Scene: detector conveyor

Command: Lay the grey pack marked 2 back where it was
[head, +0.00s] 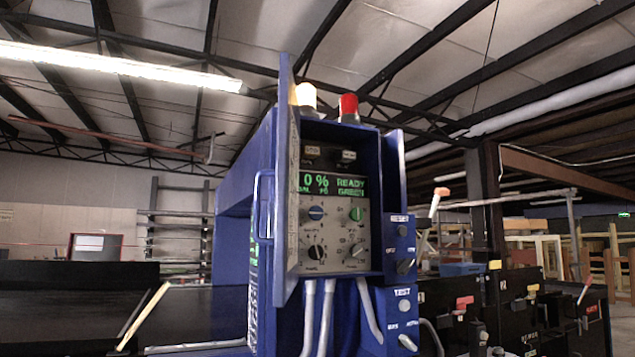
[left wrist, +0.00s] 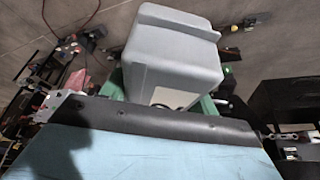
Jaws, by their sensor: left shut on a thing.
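The grey pack (left wrist: 172,60) shows large at the top middle of the left wrist view, a smooth block with a raised ridge at its far end. A white patch with a dark curved mark is partly visible low on it, but I cannot read a number. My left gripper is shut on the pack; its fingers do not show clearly. The light blue belt (left wrist: 170,155) fills the bottom of that view, ending in a black edge (left wrist: 150,120) that overlaps the pack's lower end. My right gripper is in neither view.
The blue detector cabinet (head: 240,215) stands in the head view, its panel door open. The display (head: 335,186) reads 0 %, READY and GREEN. A pale lamp (head: 305,96) and a red lamp (head: 348,107) sit on top. Green parts (left wrist: 208,108) show beside the pack.

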